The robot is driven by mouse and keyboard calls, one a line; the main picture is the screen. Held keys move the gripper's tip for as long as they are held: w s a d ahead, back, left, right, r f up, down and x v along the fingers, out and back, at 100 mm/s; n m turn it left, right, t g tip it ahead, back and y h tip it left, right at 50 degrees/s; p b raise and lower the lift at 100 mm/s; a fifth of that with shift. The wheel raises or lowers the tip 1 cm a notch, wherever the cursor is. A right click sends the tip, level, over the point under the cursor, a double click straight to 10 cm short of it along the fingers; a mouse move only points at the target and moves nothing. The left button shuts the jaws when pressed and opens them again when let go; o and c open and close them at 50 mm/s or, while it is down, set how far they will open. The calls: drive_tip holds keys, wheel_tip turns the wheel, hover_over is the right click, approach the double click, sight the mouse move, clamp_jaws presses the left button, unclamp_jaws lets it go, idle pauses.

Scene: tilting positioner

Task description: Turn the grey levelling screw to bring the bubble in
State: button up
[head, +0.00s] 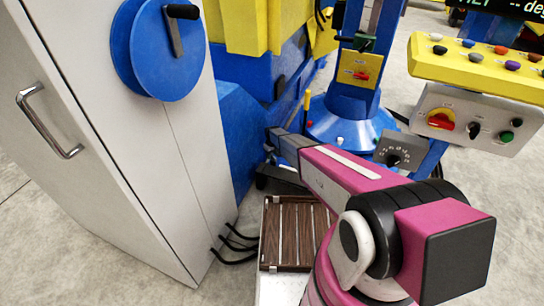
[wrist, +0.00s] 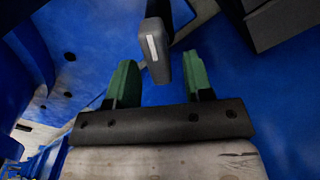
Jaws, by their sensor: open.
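My gripper (wrist: 158,60) shows in the wrist view as two green fingers on a dark bar, spread apart. A dark grey block with a white stripe (wrist: 157,45) stands in the gap between the fingertips, a little beyond them. I see space on both sides of it, and I cannot tell whether it is the grey levelling screw. In the head view my arm reaches toward the blue round base (head: 345,122) of the positioner, and my fingers cannot be made out there. I cannot make out the bubble in either view.
A yellow panel with several coloured buttons (head: 478,65) and a grey switch box (head: 470,118) stand at the right. A small dial box (head: 398,150) is below them. A white cabinet (head: 90,130) with a blue handwheel (head: 150,55) fills the left.

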sight(272, 155)
wheel_tip(272, 155, up, 10)
idle(0.4)
